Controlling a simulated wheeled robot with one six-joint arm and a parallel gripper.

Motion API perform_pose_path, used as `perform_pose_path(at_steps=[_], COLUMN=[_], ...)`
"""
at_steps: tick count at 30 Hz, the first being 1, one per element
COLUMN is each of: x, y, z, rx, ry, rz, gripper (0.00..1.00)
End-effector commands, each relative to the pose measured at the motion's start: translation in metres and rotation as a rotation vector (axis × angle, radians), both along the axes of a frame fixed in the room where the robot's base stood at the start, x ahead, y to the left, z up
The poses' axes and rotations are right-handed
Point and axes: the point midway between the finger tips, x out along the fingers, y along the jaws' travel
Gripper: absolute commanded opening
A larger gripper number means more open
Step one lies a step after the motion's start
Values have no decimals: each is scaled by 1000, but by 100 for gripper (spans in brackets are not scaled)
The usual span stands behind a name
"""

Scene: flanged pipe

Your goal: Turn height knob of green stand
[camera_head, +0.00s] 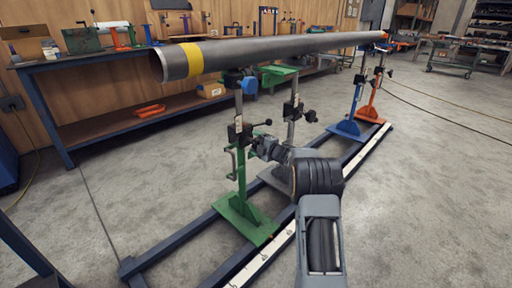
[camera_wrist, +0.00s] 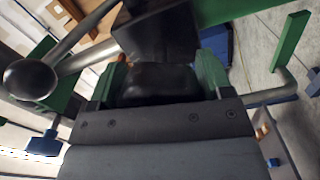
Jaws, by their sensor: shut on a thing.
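The green stand (camera_head: 242,190) stands upright at the near end of the rail base, with a black clamp block (camera_head: 237,133) on its post. A lever with a dark ball end (camera_head: 268,122) sticks out to the right of the block. My gripper (camera_head: 257,146) reaches the post from the right, just below that lever, and is shut on the height knob. The knob is mostly hidden by my gripper. In the wrist view the ball-ended lever (camera_wrist: 30,80) is at left, and a black block (camera_wrist: 155,35) lies straight ahead, with green parts on both sides.
A long steel pipe (camera_head: 280,46) with a yellow band rests across the stands. A grey-post stand (camera_head: 291,120), a blue stand (camera_head: 350,122) and an orange stand (camera_head: 371,100) stand farther along. A workbench (camera_head: 60,64) is at left. Concrete floor (camera_head: 430,190) at right is clear.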

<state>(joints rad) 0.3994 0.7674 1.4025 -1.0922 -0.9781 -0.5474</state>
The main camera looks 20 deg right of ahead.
Motion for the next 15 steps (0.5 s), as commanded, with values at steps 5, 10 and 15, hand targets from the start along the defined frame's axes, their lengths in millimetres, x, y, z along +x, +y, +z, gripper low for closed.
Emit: perform_pose_path(at_steps=[5, 10, 15], x=[0, 0, 0], y=[1, 1, 1], z=[-1, 0, 0], rx=[-137, -248, -332], ry=[-61, -112, -150], rz=[2, 2, 2], gripper=[49, 49, 49])
